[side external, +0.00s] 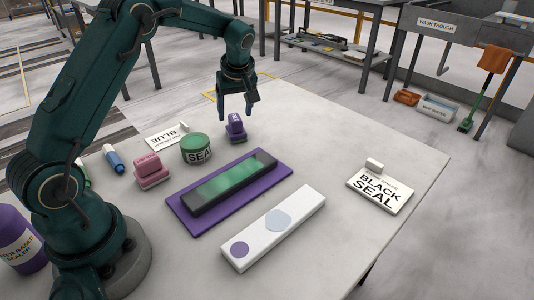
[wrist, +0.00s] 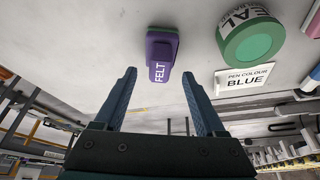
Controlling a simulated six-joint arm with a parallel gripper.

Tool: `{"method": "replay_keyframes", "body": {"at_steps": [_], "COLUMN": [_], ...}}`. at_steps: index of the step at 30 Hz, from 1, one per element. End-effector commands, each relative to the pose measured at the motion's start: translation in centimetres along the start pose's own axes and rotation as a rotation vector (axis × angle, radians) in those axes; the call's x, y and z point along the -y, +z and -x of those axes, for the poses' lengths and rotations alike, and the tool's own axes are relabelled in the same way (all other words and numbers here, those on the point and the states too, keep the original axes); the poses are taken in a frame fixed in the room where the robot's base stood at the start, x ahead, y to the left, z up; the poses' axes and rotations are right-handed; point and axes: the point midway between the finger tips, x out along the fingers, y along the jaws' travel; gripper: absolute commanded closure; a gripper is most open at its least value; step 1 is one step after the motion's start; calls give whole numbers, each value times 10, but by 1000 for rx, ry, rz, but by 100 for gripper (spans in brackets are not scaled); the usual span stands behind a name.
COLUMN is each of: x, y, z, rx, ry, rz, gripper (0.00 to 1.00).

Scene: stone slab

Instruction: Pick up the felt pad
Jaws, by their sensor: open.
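The felt pad (side external: 235,126) is a small purple block with a green layer at its base. It stands on the stone slab near the far edge. In the wrist view the felt pad (wrist: 161,46) shows the label FELT, at the upper middle. My gripper (side external: 236,114) is open and points down, close to the pad and seemingly above it in the side view. In the wrist view my gripper (wrist: 159,73) has its two fingers apart, with the pad between and beyond the tips. Nothing is held. I cannot tell the exact gap to the pad.
A green SEAL tin (side external: 196,149) stands left of the pad, with a BLUE card (side external: 160,136) behind. A pink block (side external: 148,167), a dark tray (side external: 207,196) on a purple mat (side external: 177,206) and a white bar (side external: 304,205) lie nearer.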

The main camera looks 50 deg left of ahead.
Motion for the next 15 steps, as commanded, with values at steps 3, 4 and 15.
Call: {"method": "replay_keyframes", "body": {"at_steps": [3,4,15], "x": [0,0,0], "y": [1,1,0], "z": [-17,-20,-34], "rx": [2,1,-1], "ry": [-2,-1,2], "rz": [-1,-1,-1], "gripper": [28,28,28]}}
